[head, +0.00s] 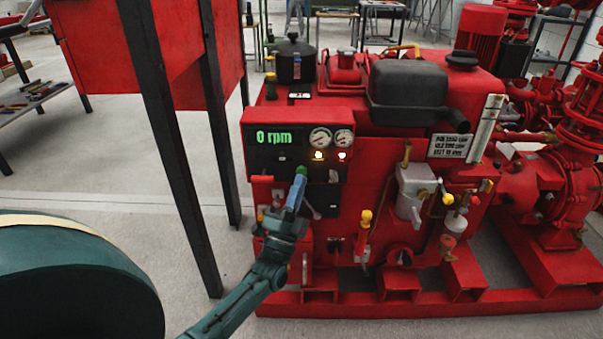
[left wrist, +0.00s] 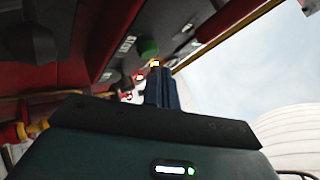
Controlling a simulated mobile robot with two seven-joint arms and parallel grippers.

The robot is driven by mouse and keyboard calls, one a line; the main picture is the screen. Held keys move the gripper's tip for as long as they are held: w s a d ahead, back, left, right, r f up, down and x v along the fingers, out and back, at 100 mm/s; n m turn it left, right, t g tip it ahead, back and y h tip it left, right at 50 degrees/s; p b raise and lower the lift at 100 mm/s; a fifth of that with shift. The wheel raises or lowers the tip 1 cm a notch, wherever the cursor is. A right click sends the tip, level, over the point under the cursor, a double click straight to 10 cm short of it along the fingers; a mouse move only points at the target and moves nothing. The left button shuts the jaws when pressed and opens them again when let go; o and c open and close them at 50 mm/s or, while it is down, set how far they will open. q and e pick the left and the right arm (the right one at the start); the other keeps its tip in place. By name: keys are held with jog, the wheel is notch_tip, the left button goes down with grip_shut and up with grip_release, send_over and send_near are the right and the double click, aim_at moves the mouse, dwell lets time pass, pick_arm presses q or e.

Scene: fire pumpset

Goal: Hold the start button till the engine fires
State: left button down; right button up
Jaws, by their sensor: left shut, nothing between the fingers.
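The control panel (head: 262,158) on the red engine shows "0 rpm" in green digits, two round gauges and lit amber and red lamps. The green start button (head: 301,171) is at the panel's lower edge. My left gripper (head: 297,192) is shut and empty, its fingertips pointing up at the button and overlapping its lower part. In the left wrist view the green button (left wrist: 148,48) shows just beyond and left of the fingertips (left wrist: 158,72). I cannot tell whether they touch it. My right gripper is not in view.
A red tank on black legs (head: 170,130) stands left of the engine, close to my left arm. Red pump piping (head: 565,180) is at the right. Grey floor lies open at left.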

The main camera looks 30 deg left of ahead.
pick_arm(q)
jog(key=shift+w+a, duration=0.2)
jog(key=shift+w, duration=0.1)
jog(key=shift+w+a, duration=0.25)
jog(key=shift+w, duration=0.1)
dwell(1.9)
dwell(1.6)
jog(key=shift+s+d+p, duration=0.35)
jog(key=shift+s+d, duration=0.1)
jog(key=shift+s, duration=0.25)
jog(key=s+d+p, duration=0.1)
jog(key=s+p, duration=0.1)
jog(key=s, duration=0.1)
jog(key=s+d, duration=0.1)
jog(key=shift+s+d+p, duration=0.15)
jog(key=shift+d+p, duration=0.2)
jog(key=shift+p, duration=0.05)
